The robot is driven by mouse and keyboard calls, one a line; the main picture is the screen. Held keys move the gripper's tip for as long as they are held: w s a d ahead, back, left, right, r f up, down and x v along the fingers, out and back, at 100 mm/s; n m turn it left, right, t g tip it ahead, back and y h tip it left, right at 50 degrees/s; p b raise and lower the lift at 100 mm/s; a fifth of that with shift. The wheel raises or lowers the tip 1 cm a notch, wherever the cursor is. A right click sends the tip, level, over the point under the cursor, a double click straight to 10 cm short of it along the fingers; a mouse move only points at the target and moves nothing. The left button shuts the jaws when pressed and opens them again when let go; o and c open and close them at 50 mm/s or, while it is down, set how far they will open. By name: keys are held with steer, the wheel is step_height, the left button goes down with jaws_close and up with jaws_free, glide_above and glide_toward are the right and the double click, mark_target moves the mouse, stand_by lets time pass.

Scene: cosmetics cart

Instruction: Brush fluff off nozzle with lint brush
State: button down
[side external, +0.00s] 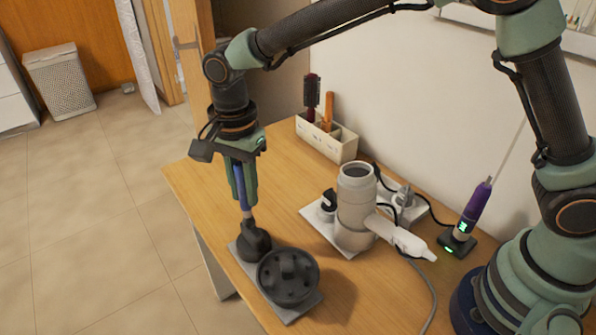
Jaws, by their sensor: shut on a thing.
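My gripper (244,192) points straight down and is shut on the blue handle of a brush (242,193). The brush stands nearly upright, with a pale lower part below my fingers. Its lower end meets a dark grey nozzle (257,248) in the picture; I cannot tell whether they touch. This nozzle sits on a grey tray (306,304) near the left edge of the table. A round dark diffuser nozzle (288,278) with prongs inside sits beside it on the same tray. Fluff is too small to make out.
A white hair dryer (356,205) stands on a pale tray right of my gripper, with cables around it. A box (326,138) of hairbrushes stands behind. A purple device (472,212) stands upright at the right. Bare wood lies between the trays.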

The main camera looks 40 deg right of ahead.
steer(key=shift+s, duration=1.25)
steer(key=shift+w+r, duration=0.1)
steer(key=shift+w, duration=1.9)
step_height(320, 180, up, 8)
steer(key=shift+d, duration=0.1)
